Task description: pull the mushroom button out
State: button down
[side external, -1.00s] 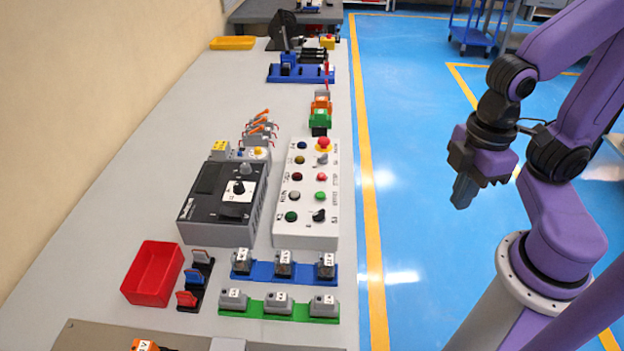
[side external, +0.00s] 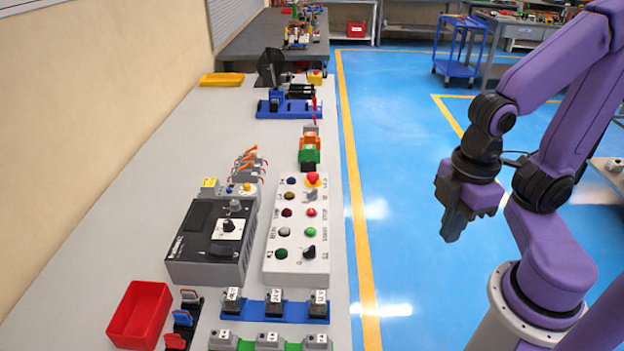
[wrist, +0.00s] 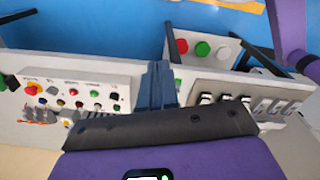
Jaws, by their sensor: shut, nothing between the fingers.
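A red mushroom button (side external: 313,179) on a yellow ring sits at the far right corner of the white control box (side external: 297,265). It also shows at the left of the wrist view (wrist: 33,88). Whether it is pushed in or out is too small to tell. A second red button on a yellow box (side external: 316,77) stands farther back on the bench. My gripper (side external: 448,238) is shut and empty, pointing down. It appears over the blue floor, right of the bench and well apart from the box. Its closed fingers (wrist: 157,85) show in the wrist view.
The control box carries several other buttons and knobs. A black-topped grey unit (side external: 212,243) stands to its left. A blue rail (side external: 258,308) with grey blocks and a red bin (side external: 139,316) lie nearer. The floor between bench and arm is clear.

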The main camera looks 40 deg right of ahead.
dwell(0.4)
jog(key=c, duration=1.5)
grip_release()
jog(key=o, duration=0.5)
jog(key=shift+w+a, duration=0.2)
jog(key=shift+w, duration=0.05)
jog(key=o, duration=0.4)
jog(key=shift+m, duration=0.9)
jog(key=w+a+r, duration=0.1)
jog(key=w, duration=0.3)
jog(key=w+a+r, duration=0.1)
jog(key=w+a, duration=0.1)
jog(key=w, duration=0.2)
jog(key=w+a+r, duration=0.1)
jog(key=w, duration=0.3)
jog(key=shift+w+a, duration=0.1)
jog(key=shift+a, duration=0.3)
jog(key=shift+c, duration=0.2)
jog(key=w+m, duration=0.2)
jog(key=w, duration=1.1)
jog(key=m, duration=0.3)
send_over(312, 174)
notch_tip(312, 174, down, 3)
notch_tip(312, 174, down, 17)
jog(key=shift+r, duration=0.1)
